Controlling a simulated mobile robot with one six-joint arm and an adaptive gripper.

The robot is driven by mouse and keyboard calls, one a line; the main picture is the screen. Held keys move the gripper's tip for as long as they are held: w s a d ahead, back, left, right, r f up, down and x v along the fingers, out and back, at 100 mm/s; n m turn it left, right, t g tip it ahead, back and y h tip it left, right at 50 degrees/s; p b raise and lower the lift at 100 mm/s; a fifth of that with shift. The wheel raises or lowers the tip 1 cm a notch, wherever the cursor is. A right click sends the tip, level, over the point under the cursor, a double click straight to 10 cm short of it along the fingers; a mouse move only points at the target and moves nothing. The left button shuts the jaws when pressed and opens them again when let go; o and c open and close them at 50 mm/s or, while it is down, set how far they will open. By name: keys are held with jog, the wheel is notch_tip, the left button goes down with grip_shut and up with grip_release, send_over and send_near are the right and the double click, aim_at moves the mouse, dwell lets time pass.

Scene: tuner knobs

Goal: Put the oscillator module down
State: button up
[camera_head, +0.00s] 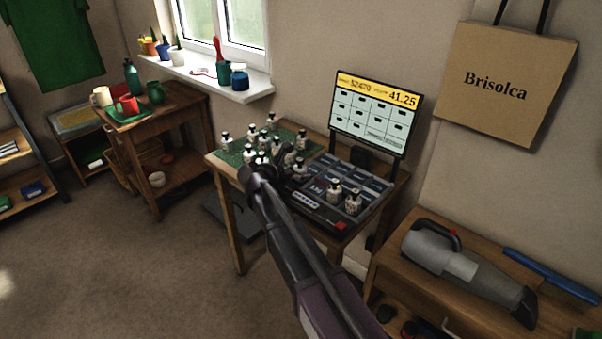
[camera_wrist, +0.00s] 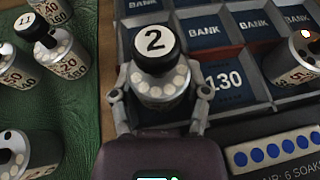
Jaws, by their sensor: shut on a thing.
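The oscillator module (camera_wrist: 162,84) is a small pale cylinder with a ring of light dots and a black cap marked 2. My gripper (camera_wrist: 160,100) is shut around its body, one finger on each side. The module looks upright. It is seen from above, so I cannot tell whether its base touches anything. In the head view, my gripper (camera_head: 260,172) is over the table's front edge, and the held module is hard to separate from those behind it. In the wrist view, the module is over the left part of the compartment tray (camera_wrist: 245,107), beside the compartment labelled 130.
Several similar modules stand on the green mat (camera_wrist: 82,110) to the left. Another module (camera_wrist: 296,60) stands in the tray on the right. Several BANK compartments look empty. A screen (camera_head: 375,113) stands behind the tray. A panel of blue buttons (camera_wrist: 272,150) lies in front.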

jog(key=shift+f+b, duration=0.3)
jog(key=shift+s+d+b, duration=0.1)
jog(key=shift+s+b, duration=0.15)
jog(key=shift+b, duration=0.1)
jog(key=shift+r, duration=0.1)
jog(key=o, duration=1.2)
jog(key=shift+w, duration=0.25)
jog(key=shift+r+p, duration=0.2)
jog(key=shift+p, duration=0.1)
jog(key=shift+w+a+r+p, duration=0.1)
jog(key=shift+a+r+p, duration=0.15)
jog(key=shift+p, duration=0.25)
jog(key=p+v, duration=0.4)
jog(key=v, duration=0.8)
jog(key=shift+d+f, duration=0.15)
